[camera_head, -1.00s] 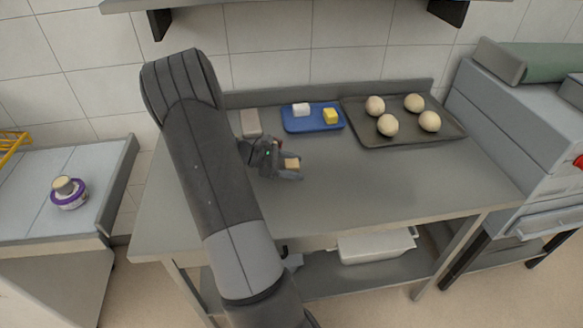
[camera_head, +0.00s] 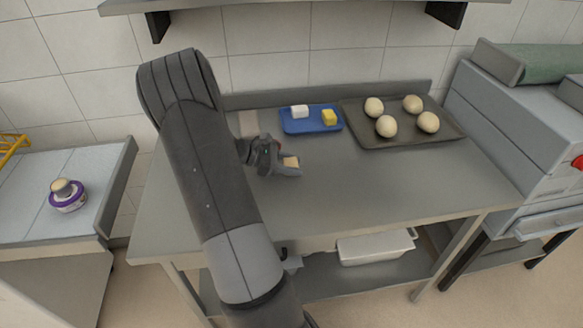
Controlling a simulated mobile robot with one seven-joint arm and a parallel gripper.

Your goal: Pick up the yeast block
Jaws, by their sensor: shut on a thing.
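The yeast block (camera_head: 290,162) is a small tan block. My gripper (camera_head: 289,166) is shut on it, over the left middle part of the steel table (camera_head: 370,205). The block shows between the fingers; its lower part is hidden by them. I cannot tell exactly how high above the table it is.
A dark baking tray (camera_head: 374,141) with several dough balls is at the back right. A grey-brown slab (camera_head: 249,124) lies behind my arm. The table's front right is clear.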

